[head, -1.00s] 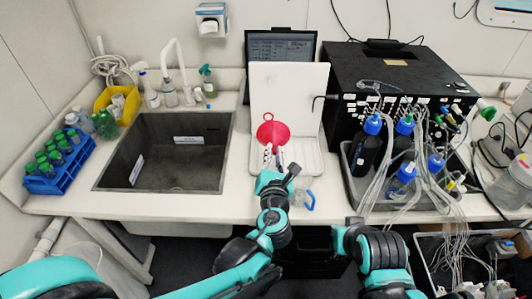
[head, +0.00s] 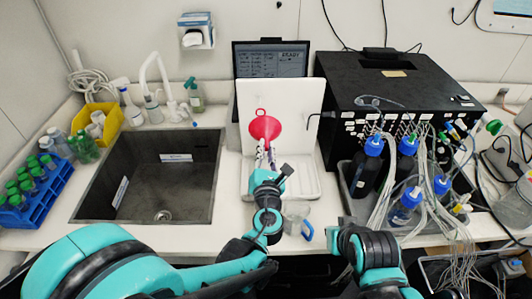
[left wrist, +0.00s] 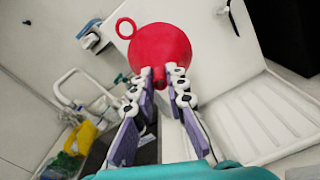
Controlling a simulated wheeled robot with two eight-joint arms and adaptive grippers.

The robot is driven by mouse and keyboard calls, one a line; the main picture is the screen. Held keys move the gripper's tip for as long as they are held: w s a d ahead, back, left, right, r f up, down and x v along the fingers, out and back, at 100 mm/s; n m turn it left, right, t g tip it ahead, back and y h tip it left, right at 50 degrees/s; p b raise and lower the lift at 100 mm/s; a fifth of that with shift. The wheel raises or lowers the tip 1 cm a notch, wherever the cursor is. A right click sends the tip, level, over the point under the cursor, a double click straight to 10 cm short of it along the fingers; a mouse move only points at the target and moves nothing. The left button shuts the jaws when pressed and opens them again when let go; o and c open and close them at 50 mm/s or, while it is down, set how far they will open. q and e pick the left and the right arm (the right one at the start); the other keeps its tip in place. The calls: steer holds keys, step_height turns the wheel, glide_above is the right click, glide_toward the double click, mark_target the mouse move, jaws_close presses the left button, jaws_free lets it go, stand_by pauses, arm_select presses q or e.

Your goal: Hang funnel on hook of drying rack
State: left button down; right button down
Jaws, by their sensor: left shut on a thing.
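The red funnel (head: 264,128) has a ring on its rim, pointing up, and its stem points down. My left gripper (head: 265,152) is shut on the stem and holds the funnel in front of the white drying rack board (head: 296,95). In the left wrist view the funnel (left wrist: 160,52) is just beyond the fingertips (left wrist: 163,84), with its ring at upper left. A dark hook (head: 321,115) sticks out near the board's right edge, to the right of the funnel and apart from it. My right gripper is out of view; only its arm shows.
The rack's white tray (head: 308,182) lies below the board. A glass beaker with a blue handle (head: 297,212) stands in front. A dark sink (head: 190,195) is at left. A black box (head: 400,85) and blue-capped bottles (head: 372,160) crowd the right side.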

mark_target(265, 139)
arm_select(q)
steer(key=shift+w+f, duration=0.15)
steer(key=shift+w, duration=1.4)
steer(key=shift+w+b, duration=0.15)
steer(key=shift+b, duration=0.15)
steer(key=shift+w, duration=0.7)
steer(key=shift+w+f+b, duration=0.15)
steer(key=shift+w+b, duration=0.05)
steer(key=shift+b, duration=0.1)
stand_by(0.3)
steer(key=shift+w+f, duration=0.1)
steer(key=shift+w, duration=0.2)
steer(key=shift+w+f+b, duration=0.15)
steer(key=shift+w+b, duration=0.15)
steer(key=shift+b, duration=0.05)
stand_by(0.4)
steer(key=shift+w, duration=0.2)
